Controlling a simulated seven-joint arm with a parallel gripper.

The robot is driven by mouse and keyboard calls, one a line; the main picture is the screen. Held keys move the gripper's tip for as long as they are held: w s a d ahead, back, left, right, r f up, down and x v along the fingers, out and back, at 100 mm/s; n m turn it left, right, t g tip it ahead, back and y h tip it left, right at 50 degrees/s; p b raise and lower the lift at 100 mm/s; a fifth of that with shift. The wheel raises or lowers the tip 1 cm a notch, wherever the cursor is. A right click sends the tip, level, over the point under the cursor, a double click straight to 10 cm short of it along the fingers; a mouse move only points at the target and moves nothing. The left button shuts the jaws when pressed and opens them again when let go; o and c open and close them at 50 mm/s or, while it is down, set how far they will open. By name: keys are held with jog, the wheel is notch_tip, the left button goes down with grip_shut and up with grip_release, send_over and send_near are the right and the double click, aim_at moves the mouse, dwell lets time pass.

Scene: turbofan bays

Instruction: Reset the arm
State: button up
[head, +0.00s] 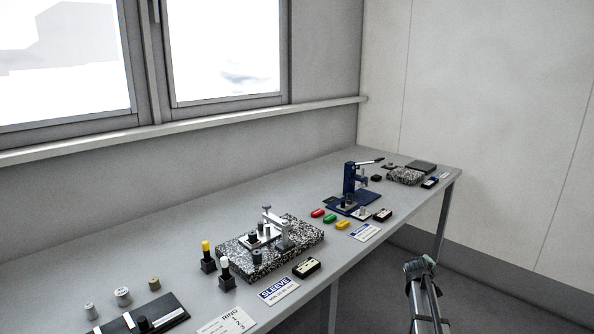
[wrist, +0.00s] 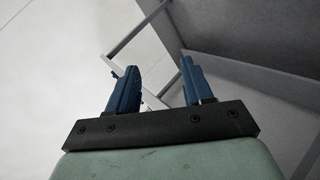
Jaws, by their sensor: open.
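My gripper (wrist: 157,80) shows in the wrist view with its two blue fingers apart and nothing between them. Behind the fingers are a pale wall and grey surfaces. In the head view, part of my arm stands at the lower right, in front of the bench and apart from it. The fingers cannot be made out in that view.
A long grey bench (head: 150,230) runs below the windows. It carries a speckled stone plate (head: 300,232) with a metal fixture, a blue press (head: 352,182), coloured pieces (head: 330,218), a SLEEVE card (head: 278,290) and a RING card (head: 228,322). Floor at right is clear.

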jog(key=s+a+f+m+g+y, duration=0.15)
jog(key=s+a+f, duration=0.35)
jog(key=s+f, duration=0.55)
jog(key=s+a+f+m+g+y, duration=0.1)
jog(key=s+a+f+g, duration=0.2)
jog(key=s+a+f, duration=0.5)
jog(key=s+a+f+m+g+y, duration=0.1)
jog(key=s+a+f+g, duration=0.2)
jog(key=s+f, duration=0.85)
jog(key=s+a+f+g+y, duration=0.1)
jog(key=s+a+f+g, duration=0.1)
jog(key=s, duration=0.9)
jog(key=s+a+f+m+g+y, duration=0.1)
jog(key=s+a+f+g, duration=0.2)
jog(key=s+a, duration=0.3)
jog(key=s+a+f+m+g+y, duration=0.1)
jog(key=s+a+f+g, duration=0.2)
jog(key=s, duration=1.3)
jog(key=shift+s+a+f, duration=0.15)
jog(key=shift+a+f, duration=0.4)
jog(key=shift+a, duration=0.45)
